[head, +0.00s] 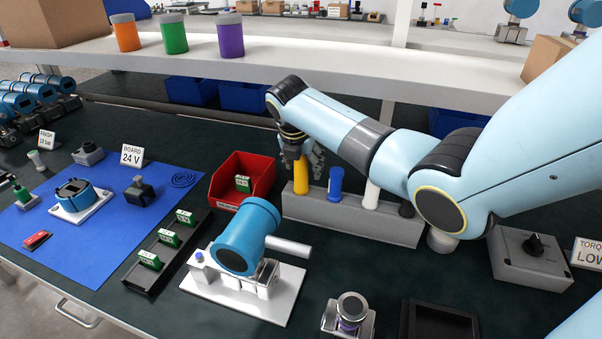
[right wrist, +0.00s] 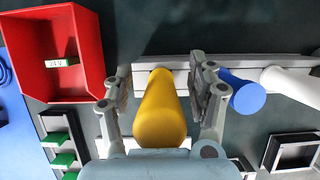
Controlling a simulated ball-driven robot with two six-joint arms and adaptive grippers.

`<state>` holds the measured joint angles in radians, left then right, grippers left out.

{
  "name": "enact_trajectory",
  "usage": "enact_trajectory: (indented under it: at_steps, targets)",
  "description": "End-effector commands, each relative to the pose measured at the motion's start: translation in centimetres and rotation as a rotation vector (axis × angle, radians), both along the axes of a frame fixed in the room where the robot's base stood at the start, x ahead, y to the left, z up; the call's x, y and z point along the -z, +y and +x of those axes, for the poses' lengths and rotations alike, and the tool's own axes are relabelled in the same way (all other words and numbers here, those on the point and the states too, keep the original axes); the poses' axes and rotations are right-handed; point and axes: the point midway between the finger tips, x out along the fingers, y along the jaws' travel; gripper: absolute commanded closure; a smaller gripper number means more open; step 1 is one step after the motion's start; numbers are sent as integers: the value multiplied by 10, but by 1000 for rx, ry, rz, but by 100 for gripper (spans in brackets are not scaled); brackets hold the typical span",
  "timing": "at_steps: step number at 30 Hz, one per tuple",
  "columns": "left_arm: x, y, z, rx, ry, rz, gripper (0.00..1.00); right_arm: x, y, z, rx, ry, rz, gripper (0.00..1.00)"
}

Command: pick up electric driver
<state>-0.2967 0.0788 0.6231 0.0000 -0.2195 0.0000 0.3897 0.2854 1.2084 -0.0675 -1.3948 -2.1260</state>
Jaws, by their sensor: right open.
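A grey tool rack (head: 350,218) on the bench holds several upright handles. A yellow handle (head: 301,175) stands in its left end, a blue handle (head: 335,184) beside it, and a white handle (head: 371,195) further right. Which one is the electric driver is not labelled. My right gripper (head: 303,152) is over the yellow handle. In the right wrist view, the yellow handle (right wrist: 161,112) stands between the open fingers of the right gripper (right wrist: 163,84), with gaps on both sides. The blue handle (right wrist: 243,93) is just outside the right finger. My left gripper is out of view.
A red bin (head: 241,181) stands close left of the rack. A white fixture (head: 243,285) with a blue transmitter housing (head: 246,236) is in front. A grey box with a knob (head: 530,258) is at the right. The shelf (head: 280,66) runs behind the rack.

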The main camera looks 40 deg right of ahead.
Motion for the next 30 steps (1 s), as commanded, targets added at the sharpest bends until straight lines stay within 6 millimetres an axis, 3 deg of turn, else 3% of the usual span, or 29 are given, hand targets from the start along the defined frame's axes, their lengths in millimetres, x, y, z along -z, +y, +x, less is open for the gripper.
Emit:
enact_trajectory:
  at_steps: [2, 14, 26, 30]
  targets:
    - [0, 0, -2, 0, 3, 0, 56, 0, 0, 0, 0, 0, 0, 47]
    - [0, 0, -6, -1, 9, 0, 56, 0, 0, 0, 0, 0, 1, 99]
    - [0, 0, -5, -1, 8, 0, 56, -2, 1, 1, -1, -4, 2, 100]
    - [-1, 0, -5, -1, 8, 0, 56, -16, 0, 2, 0, -7, 0, 100]
